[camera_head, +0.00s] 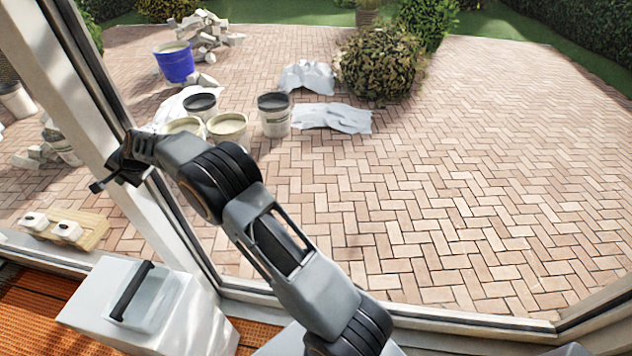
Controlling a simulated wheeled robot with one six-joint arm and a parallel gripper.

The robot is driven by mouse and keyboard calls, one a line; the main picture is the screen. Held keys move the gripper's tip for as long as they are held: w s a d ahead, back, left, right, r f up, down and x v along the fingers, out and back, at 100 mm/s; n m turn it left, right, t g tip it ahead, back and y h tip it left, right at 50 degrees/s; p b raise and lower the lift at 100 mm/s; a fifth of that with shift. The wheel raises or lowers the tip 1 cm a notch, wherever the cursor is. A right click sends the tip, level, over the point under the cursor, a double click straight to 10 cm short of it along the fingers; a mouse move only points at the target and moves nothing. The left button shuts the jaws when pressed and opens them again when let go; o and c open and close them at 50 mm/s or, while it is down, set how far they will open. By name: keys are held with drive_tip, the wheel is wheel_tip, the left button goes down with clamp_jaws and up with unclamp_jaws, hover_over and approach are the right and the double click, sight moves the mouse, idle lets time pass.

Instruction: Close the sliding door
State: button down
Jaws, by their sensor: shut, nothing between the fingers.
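The sliding door shows as a pale upright frame post (62,75) that slants down from the top left to the bottom track. A darker slim edge runs along its right side. My arm reaches from the bottom middle to the upper left. My gripper (108,180) is shut and empty, at the post about halfway down. It overlaps the post in the picture, and I cannot tell whether it touches it. A handle is not clearly visible; the gripper may hide it. I cannot tell how far the door stands open.
The bottom track (430,325) runs along the lower edge to a corner at the right. A white box with a clear black-handled container (145,300) stands inside at lower left, on orange flooring (30,305). Outside are brick paving (450,200), buckets (228,127) and a bush (380,65).

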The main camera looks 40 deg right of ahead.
drive_tip(key=shift+w+a+r, duration=0.15)
drive_tip(key=shift+w+a, duration=0.05)
drive_tip(key=shift+w, duration=0.05)
drive_tip(key=shift+r, duration=0.15)
idle(0.4)
